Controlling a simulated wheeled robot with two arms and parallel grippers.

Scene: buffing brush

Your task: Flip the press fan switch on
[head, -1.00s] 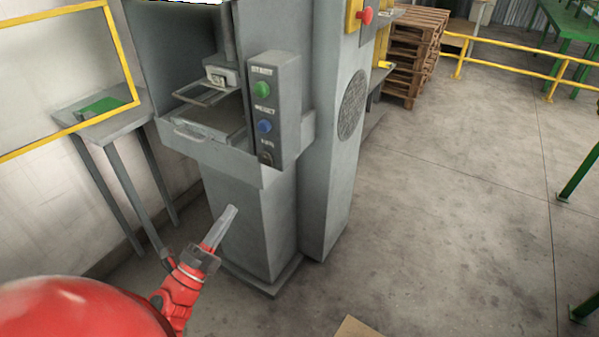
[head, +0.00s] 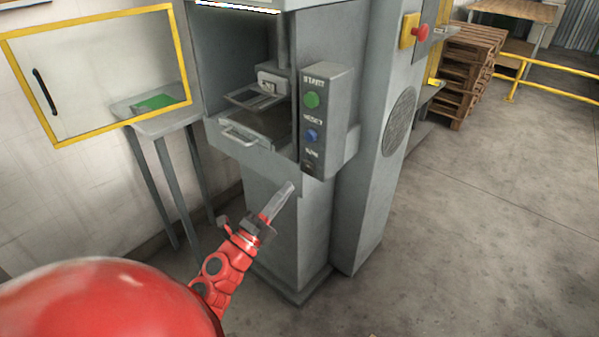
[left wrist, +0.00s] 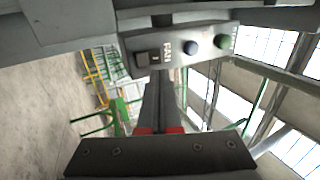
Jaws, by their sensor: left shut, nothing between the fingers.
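The grey press (head: 285,225) stands in front of me, with a control box (head: 328,120) on its front. The box carries a green start button (head: 312,100), a blue reset button (head: 312,135) and, at the bottom, the small dark fan switch (head: 309,166). In the left wrist view the fan switch (left wrist: 142,60) is a dark rocker beside the FAN label. My left gripper (head: 289,187) is shut and empty, just below and left of the switch in the head view. In the left wrist view its fingers (left wrist: 158,88) point towards the panel, apparently short of it. My right gripper is out of view.
The press tray with a handle (head: 240,137) juts out left of the control box. A yellow-framed guard (head: 100,75) and a small grey side table (head: 150,122) stand at the left. Pallets (head: 468,70) are stacked behind. The floor at the right is clear.

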